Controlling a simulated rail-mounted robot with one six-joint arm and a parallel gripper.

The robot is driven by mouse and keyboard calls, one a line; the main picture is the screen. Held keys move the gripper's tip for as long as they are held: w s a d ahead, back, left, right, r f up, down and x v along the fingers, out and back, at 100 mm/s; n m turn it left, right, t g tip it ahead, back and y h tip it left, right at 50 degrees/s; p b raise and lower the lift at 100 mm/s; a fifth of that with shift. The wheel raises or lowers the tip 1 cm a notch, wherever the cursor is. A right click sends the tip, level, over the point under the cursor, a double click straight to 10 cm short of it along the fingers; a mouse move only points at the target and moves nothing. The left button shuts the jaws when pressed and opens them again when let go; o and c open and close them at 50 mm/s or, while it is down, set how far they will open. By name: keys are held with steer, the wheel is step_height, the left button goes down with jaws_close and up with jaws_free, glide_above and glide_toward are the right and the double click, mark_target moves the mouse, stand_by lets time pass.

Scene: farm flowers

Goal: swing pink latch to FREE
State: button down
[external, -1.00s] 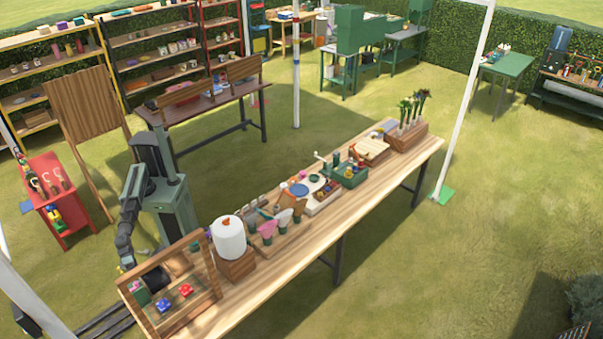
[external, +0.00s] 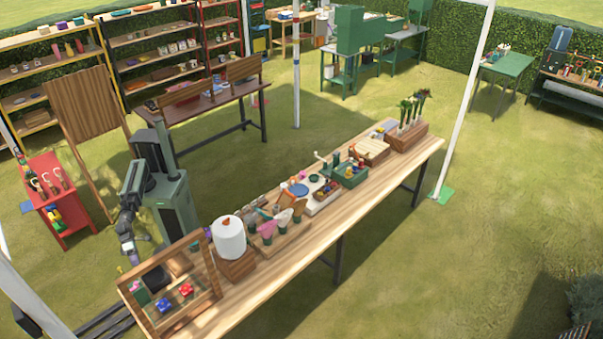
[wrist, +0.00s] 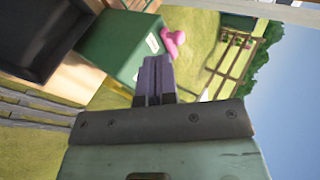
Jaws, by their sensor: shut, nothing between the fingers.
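The pink latch (wrist: 173,43) is a rounded pink piece at the upper right end of a green box (wrist: 120,48) in the wrist view. A small white label (wrist: 153,43) with unreadable marks is on the box beside it. My gripper (wrist: 155,62) has its two purple-grey fingers together and empty, with the tips just below the latch in the picture. I cannot tell whether they touch it. In the external view the green box (external: 141,297) stands at the left end of the long table, and the latch is too small to read there.
A wooden frame (external: 208,266) surrounds the box, with blue (external: 165,306) and red (external: 186,289) flowers nearby. A black tray (wrist: 42,35) lies left of the box in the wrist view. A white cylinder (external: 230,238) stands on a wooden block to the right.

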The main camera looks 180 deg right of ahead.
steer(key=s+r+p, duration=0.3)
steer(key=s+r, duration=0.1)
steer(key=s, duration=0.1)
steer(key=shift+d+r, duration=0.15)
steer(key=shift+d, duration=0.15)
steer(key=s+d+f+n+g+h, duration=0.3)
steer(key=s+d+n+g, duration=0.1)
steer(key=d, duration=0.6)
steer(key=s+d+f+n+g+h, duration=0.2)
steer(key=s+d+n, duration=0.4)
steer(key=d, duration=0.4)
steer(key=shift+d+f+n+g+h, duration=0.15)
steer(key=shift+f+n+g+h, duration=0.25)
steer(key=shift+f+n+g, duration=0.55)
steer(key=shift+r+m+g, duration=0.2)
steer(key=shift+m+g, duration=0.05)
steer(key=shift+m, duration=0.1)
